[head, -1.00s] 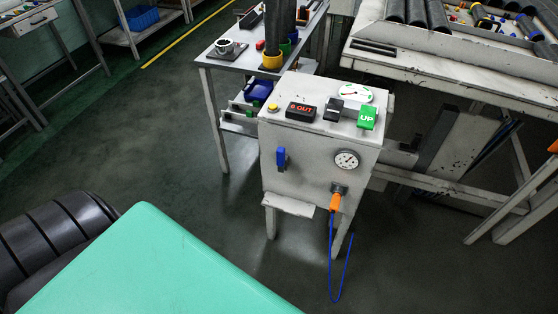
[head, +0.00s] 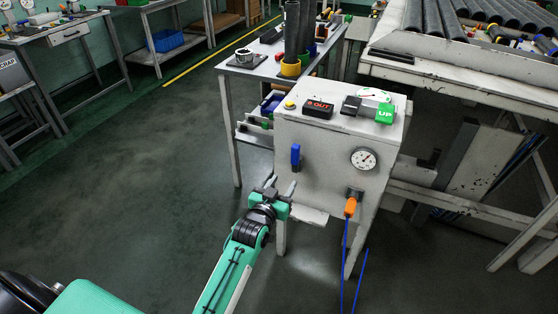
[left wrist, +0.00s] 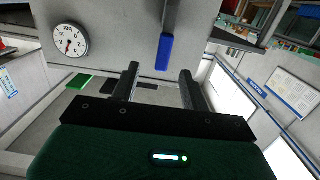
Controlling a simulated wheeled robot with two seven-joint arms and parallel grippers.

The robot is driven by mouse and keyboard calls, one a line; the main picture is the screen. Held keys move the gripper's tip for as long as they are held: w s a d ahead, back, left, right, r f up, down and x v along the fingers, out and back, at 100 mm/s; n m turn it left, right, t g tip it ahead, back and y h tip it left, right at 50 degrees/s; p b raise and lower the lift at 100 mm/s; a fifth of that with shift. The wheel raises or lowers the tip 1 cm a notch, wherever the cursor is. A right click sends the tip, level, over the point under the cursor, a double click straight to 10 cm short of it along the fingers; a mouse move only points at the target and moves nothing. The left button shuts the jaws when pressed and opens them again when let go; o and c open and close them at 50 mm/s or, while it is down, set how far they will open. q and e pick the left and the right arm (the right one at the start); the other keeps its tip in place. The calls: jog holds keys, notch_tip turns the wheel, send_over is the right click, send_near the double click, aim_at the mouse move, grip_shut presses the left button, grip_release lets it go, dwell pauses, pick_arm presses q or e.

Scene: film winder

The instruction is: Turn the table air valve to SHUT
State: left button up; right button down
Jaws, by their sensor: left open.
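A blue lever (head: 296,157) sits upright on the front face of a pale control box (head: 325,150), left of the gauge; it looks like the air valve handle. No SHUT label can be read. My left gripper (head: 281,187) is open and empty, just below the lever and apart from it. In the left wrist view the blue lever (left wrist: 165,52) lies beyond the gap between my two open fingers (left wrist: 160,82), near its middle. My right gripper is not in view.
A round gauge (head: 363,158) and an orange fitting (head: 351,207) with a blue hose are right of the lever. The box top holds a red-lettered display (head: 318,109) and green UP button (head: 385,114). Benches stand behind; the floor at left is clear.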

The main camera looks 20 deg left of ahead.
aim_at(294, 152)
pick_arm(q)
jog(key=shift+t, duration=0.3)
jog(key=w+r, duration=0.1)
jog(key=w, duration=0.3)
jog(key=w+r, duration=0.1)
jog(key=w, duration=0.8)
jog(key=shift+w+a+r, duration=0.25)
jog(key=shift+a+r, duration=0.05)
jog(key=shift+r, duration=0.1)
grip_shut()
